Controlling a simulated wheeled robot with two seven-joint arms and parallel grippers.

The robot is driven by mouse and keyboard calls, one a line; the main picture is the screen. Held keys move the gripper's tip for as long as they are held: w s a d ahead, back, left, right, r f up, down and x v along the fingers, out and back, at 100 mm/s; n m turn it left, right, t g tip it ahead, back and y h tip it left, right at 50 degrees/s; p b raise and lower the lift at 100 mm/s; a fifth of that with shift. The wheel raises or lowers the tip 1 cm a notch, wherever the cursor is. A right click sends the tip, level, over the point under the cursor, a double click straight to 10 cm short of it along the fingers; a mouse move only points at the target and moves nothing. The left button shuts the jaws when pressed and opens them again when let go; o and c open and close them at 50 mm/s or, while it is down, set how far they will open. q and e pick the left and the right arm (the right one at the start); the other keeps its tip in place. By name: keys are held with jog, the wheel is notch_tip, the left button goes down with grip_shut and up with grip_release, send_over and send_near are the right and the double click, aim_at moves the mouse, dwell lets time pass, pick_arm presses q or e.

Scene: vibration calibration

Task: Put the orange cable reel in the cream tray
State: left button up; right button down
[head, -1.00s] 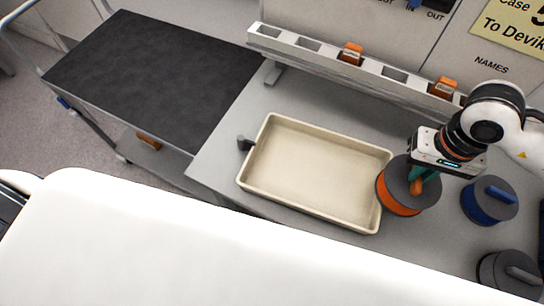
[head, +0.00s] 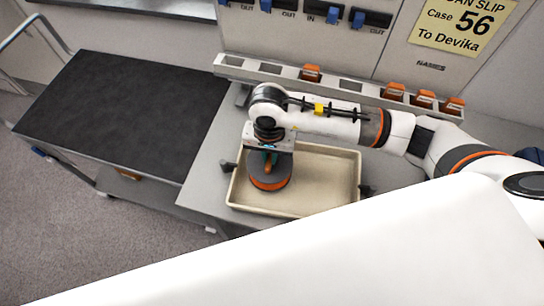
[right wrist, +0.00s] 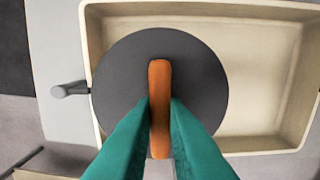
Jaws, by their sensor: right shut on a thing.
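The orange cable reel (head: 270,182) has a dark grey top and an orange handle. It is over the left part of the cream tray (head: 327,208) in the head view. My right gripper (head: 268,160) is above it, shut on the reel's handle. In the right wrist view the green fingers (right wrist: 160,115) pinch the orange handle (right wrist: 159,90), and the grey disc (right wrist: 112,80) covers the tray's left side. I cannot tell whether the reel touches the tray floor. The right part of the tray (right wrist: 262,80) is empty. My left gripper is not in view.
A dark-topped cart (head: 125,110) stands to the left of the grey bench. A slotted rail (head: 340,85) with several orange pieces runs along the back of the bench. Dark handles (head: 227,167) stick out at the tray's ends.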

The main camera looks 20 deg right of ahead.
notch_tip(320, 180, down, 3)
jog(key=shift+a+f+p, duration=0.1)
jog(key=shift+p, duration=0.35)
jog(key=shift+f, duration=0.25)
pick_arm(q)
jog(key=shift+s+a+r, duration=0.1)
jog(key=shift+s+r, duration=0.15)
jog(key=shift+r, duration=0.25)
pick_arm(e)
jog(key=shift+f, duration=0.15)
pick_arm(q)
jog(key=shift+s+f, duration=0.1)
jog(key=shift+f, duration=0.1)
pick_arm(e)
jog(key=c, duration=1.5)
grip_release()
jog(key=shift+o, duration=0.2)
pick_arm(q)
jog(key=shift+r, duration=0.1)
